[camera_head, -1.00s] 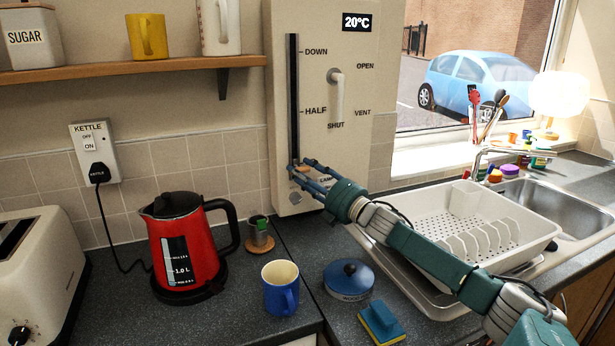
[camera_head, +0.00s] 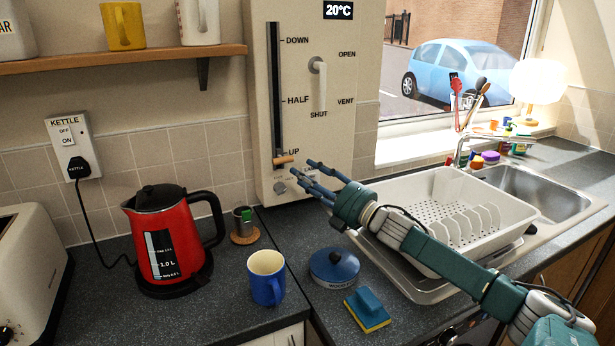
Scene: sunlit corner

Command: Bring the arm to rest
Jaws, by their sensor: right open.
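My right arm comes in from the lower right. Its gripper (camera_head: 315,178) is open and empty, with blue-grey fingers pointing left. It hangs in front of the lower part of the beige wall panel (camera_head: 345,135). The panel's slider handle (camera_head: 284,160) sits at the bottom of its slot by the UP mark, a little left of the fingertips and apart from them. A lever (camera_head: 318,80) on the panel points down to SHUT. My left gripper does not show.
Below the gripper are a blue mug (camera_head: 266,278), a blue round tin (camera_head: 334,268) and a sponge (camera_head: 367,310). A red kettle (camera_head: 165,240) stands left. The white dish rack (camera_head: 440,205) lies behind my forearm. A shelf (camera_head: 120,60) juts out at upper left.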

